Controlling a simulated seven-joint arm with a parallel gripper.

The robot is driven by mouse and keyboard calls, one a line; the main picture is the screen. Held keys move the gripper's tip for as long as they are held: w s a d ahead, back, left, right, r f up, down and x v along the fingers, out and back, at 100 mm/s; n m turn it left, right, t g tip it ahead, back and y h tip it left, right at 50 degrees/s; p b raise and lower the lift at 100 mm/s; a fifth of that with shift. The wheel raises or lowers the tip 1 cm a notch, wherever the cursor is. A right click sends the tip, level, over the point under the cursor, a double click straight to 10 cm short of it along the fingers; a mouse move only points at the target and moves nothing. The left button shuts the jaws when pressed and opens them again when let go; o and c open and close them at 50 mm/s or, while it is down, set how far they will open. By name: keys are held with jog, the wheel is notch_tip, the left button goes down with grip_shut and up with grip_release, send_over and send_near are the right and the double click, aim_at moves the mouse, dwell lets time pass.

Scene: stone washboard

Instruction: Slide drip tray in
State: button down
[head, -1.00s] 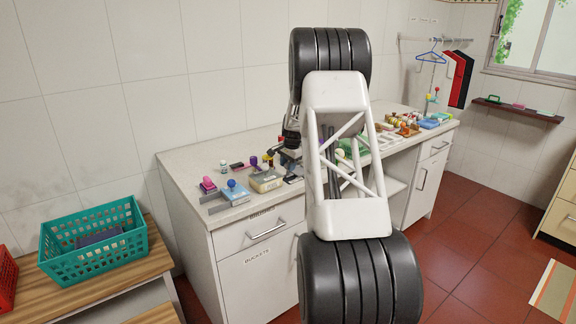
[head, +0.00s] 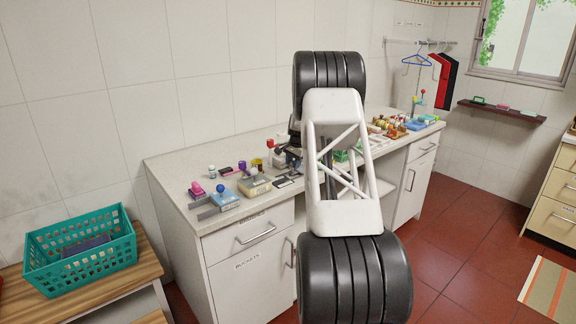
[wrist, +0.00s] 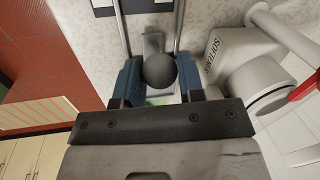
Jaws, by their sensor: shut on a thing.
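In the wrist view my gripper (wrist: 161,84) is shut on a dark grey ball knob (wrist: 160,71), with a blue finger pad on each side of it. A grey piece (wrist: 152,42) shows just beyond the knob, between two straight metal rails. I take this to be part of the drip tray, but its body is mostly hidden behind the knob and my gripper. In the head view my gripper is low over the worktop, largely hidden behind my arm, so the knob and tray cannot be made out there.
On the worktop (head: 172,165), a blue block with a ball (head: 225,198) and several small items lie left of my arm. A teal basket (head: 80,255) stands at the lower left.

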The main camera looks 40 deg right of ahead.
jog(key=shift+d, duration=0.2)
jog(key=c, duration=0.8)
grip_release()
jog(key=shift+o, duration=0.2)
notch_tip(320, 180, up, 8)
jog(key=s, duration=0.1)
jog(key=shift+s+f, duration=0.15)
jog(key=shift+s, duration=0.1)
jog(key=shift+d, duration=0.1)
